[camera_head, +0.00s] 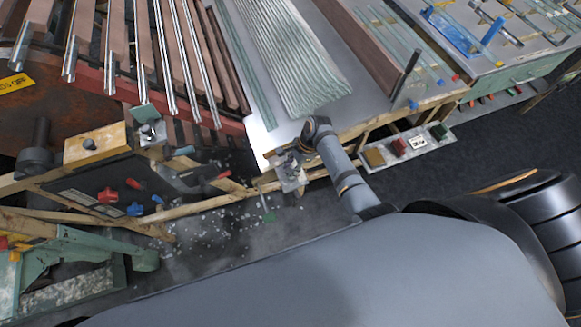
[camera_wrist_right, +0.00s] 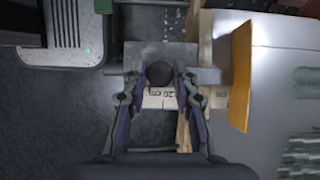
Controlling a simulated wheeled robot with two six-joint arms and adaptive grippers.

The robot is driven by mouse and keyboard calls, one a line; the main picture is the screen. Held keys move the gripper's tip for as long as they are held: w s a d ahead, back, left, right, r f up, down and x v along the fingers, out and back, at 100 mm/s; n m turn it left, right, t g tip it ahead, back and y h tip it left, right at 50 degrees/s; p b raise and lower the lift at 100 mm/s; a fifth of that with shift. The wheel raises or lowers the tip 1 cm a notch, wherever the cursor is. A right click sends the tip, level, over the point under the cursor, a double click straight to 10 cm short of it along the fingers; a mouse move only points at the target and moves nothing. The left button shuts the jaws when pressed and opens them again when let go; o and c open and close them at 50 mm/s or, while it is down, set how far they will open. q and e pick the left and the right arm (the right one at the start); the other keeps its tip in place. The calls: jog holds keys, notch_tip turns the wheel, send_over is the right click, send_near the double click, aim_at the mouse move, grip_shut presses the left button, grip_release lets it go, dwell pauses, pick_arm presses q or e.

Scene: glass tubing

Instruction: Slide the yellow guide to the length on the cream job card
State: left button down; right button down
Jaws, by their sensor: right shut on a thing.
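The yellow guide (camera_wrist_right: 241,75) shows as an upright plate at the right of the wrist view, beside a grey block. My right gripper (camera_wrist_right: 159,82) is shut on a round black knob (camera_wrist_right: 160,72) on that block. A pale scale strip (camera_wrist_right: 165,98) with dark figures shows between the fingers; one mark looks like 20. In the head view my right gripper (camera_head: 290,168) is at the front edge of the bench, and the guide there is too small to make out. I cannot pick out the cream job card for certain. My left gripper is not in view.
Bundled glass tubes (camera_head: 285,60) lie on the pale bench behind my right gripper. A low tray (camera_head: 440,135) with coloured blocks and a small marked card is to the right. A dark panel (camera_head: 110,190) with red and blue knobs stands to the left.

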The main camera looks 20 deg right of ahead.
aim_at(286, 157)
jog(key=w+b, duration=0.2)
jog(key=w, duration=0.2)
jog(key=shift+w+a+f, duration=0.1)
jog(key=shift+w+f, duration=0.05)
jog(key=shift+w, duration=0.45)
jog(key=shift+s, duration=0.1)
jog(key=c, duration=1.1)
grip_release()
jog(key=shift+o, duration=0.2)
